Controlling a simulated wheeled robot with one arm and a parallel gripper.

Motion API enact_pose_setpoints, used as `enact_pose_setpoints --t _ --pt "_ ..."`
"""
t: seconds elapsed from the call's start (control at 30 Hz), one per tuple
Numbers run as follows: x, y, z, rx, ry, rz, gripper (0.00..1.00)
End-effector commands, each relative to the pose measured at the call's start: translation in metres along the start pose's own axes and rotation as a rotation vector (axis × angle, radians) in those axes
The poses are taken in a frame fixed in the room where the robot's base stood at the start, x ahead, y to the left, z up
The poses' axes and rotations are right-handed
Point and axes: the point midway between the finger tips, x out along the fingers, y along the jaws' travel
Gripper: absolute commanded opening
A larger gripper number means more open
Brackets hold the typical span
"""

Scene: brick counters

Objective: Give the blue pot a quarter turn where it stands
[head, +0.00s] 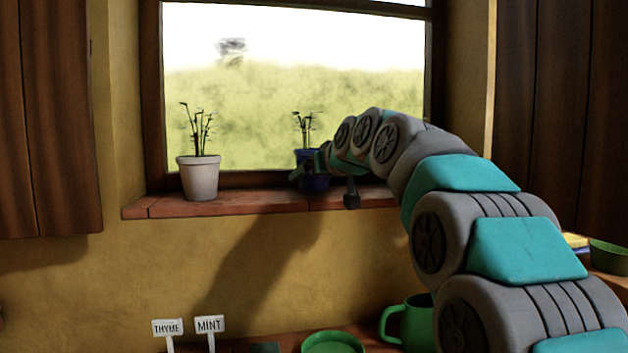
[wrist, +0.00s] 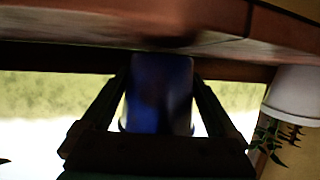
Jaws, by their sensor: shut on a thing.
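The blue pot (head: 316,184) stands on the brick window sill (head: 237,203) and holds a thin dark-stemmed plant (head: 304,127). My gripper (head: 312,168) is at the pot, with my arm reaching in from the right and hiding part of it. In the wrist view, which is upside down, the blue pot (wrist: 160,92) sits between the two fingers of my gripper (wrist: 160,95), one along each side. The gripper is shut on the pot. The pot's base appears to be at the sill (wrist: 215,45); the contact is dark.
A white pot (head: 199,178) with a similar plant stands left on the sill, apart from the blue pot; it also shows in the wrist view (wrist: 295,95). The window is behind. Below are thyme (head: 167,328) and mint (head: 210,325) labels, a green mug (head: 408,322) and a green dish (head: 333,343).

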Motion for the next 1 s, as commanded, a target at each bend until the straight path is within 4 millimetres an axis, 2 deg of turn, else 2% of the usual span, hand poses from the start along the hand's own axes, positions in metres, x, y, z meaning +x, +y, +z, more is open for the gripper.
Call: enact_pose_setpoints --t 0.73,1.0 --pt "0.0004 0.0006 -0.0022 -0.121 0.002 -0.329 0.00" --pt "0.0023 -0.0004 0.0071 -0.124 0.000 -0.331 0.00"
